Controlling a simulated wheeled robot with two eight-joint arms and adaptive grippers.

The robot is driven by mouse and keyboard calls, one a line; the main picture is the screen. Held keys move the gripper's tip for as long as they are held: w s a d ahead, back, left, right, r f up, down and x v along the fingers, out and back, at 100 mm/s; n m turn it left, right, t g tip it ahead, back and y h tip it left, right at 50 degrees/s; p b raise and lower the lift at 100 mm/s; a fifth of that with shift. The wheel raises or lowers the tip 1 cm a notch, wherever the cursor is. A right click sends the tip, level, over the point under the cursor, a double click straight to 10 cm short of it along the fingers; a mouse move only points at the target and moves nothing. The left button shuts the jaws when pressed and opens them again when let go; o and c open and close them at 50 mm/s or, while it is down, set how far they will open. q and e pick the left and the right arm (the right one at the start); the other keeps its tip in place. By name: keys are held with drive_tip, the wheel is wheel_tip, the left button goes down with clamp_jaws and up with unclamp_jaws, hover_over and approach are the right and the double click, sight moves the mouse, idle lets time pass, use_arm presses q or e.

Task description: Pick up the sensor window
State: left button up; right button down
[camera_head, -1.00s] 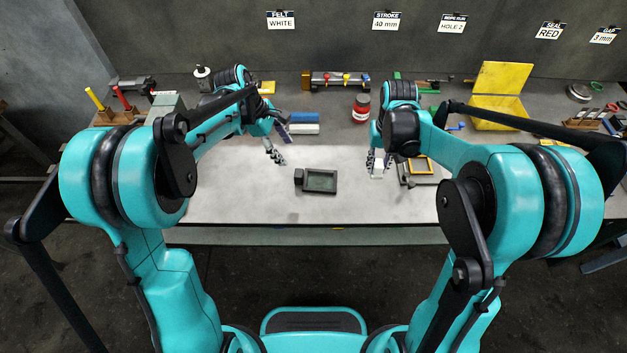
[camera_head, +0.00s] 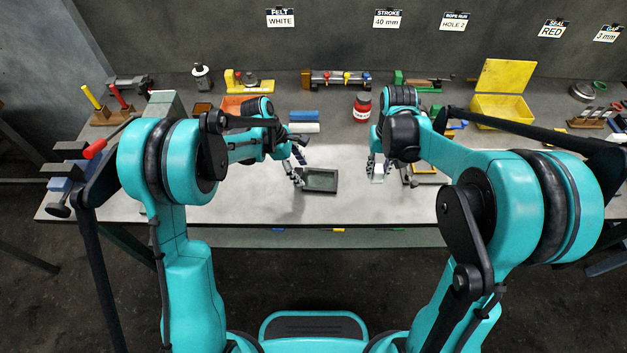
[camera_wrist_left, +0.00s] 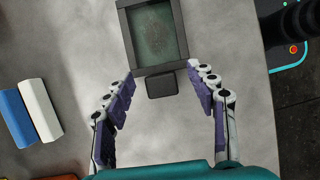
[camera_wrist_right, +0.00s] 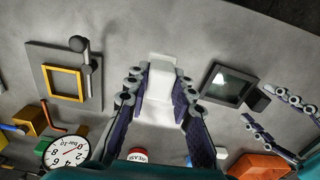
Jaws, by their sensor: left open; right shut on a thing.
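The sensor window, seemingly the dark frame with a greenish pane (camera_head: 320,181), lies flat on the grey bench, its small dark block toward my left gripper. It also shows in the left wrist view (camera_wrist_left: 155,32) and right wrist view (camera_wrist_right: 231,85). My left gripper (camera_head: 299,170) is open at the block end. In the left wrist view the fingers (camera_wrist_left: 165,86) lie either side of the dark block (camera_wrist_left: 161,84), apart from it. My right gripper (camera_head: 378,170) is shut on a white block (camera_wrist_right: 163,72), right of the frame. I cannot tell whether that block touches the bench.
A plate with a yellow frame and a post (camera_wrist_right: 62,83) lies right of my right gripper in the head view. Blue and white bars (camera_head: 304,121) and a red jar (camera_head: 361,105) stand behind. The bench front is clear.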

use_arm(q)
drive_tip(key=shift+x, duration=0.95)
use_arm(e)
drive_tip(key=shift+f, duration=0.35)
use_arm(q)
drive_tip(key=shift+r, duration=0.1)
use_arm(e)
drive_tip(key=shift+r, duration=0.1)
use_arm(q)
clamp_jaws()
drive_tip(key=shift+r, duration=0.1)
